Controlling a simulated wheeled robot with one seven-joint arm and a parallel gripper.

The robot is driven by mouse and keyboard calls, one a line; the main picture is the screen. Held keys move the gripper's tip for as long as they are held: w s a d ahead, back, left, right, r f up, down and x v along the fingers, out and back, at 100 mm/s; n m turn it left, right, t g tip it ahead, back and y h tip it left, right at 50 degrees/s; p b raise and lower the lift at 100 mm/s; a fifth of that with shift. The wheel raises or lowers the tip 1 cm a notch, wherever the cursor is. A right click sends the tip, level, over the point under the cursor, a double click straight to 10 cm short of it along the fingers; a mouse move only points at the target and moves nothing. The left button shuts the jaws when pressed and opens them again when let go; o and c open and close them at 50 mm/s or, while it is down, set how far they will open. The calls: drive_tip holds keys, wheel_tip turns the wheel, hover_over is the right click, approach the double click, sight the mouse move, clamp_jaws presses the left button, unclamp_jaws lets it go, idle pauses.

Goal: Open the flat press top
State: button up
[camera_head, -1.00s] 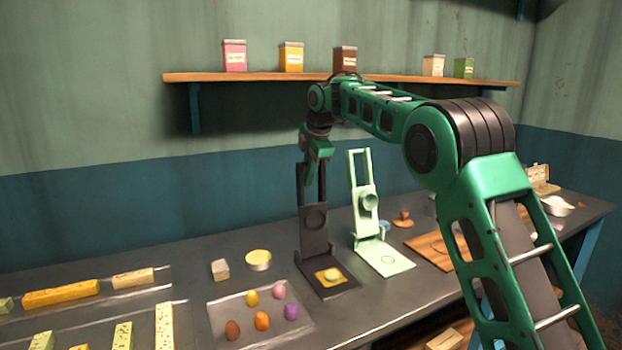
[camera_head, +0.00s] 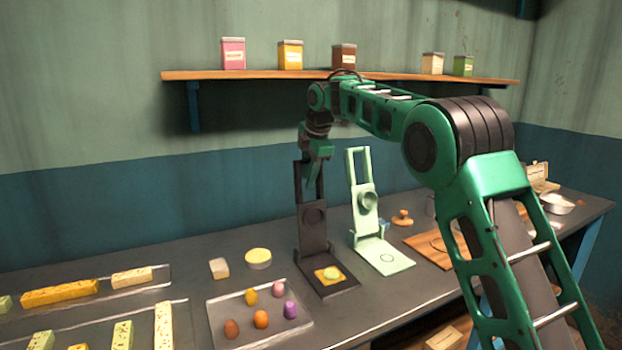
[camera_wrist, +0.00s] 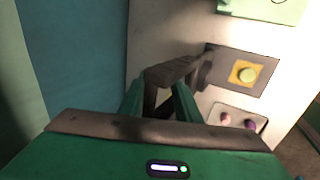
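The dark flat press stands on the table with its top (camera_head: 314,220) raised upright. My gripper (camera_head: 313,178) is at the upper end of the handle frame. In the wrist view, its green fingers (camera_wrist: 160,97) lie on either side of the dark handle. I cannot tell if they grip it. The base also shows in the wrist view (camera_wrist: 262,59).
A pale green press (camera_head: 362,180) stands open just right of the dark one. A tray (camera_head: 222,318) with several coloured egg-shaped pieces lies in front at the left. A wooden board (camera_head: 425,247) lies further right. A shelf (camera_head: 220,76) with several boxes hangs behind.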

drive_tip(key=shift+r, duration=0.15)
drive_tip(key=v, duration=1)
drive_tip(key=shift+r, duration=0.2)
drive_tip(key=shift+s, duration=0.1)
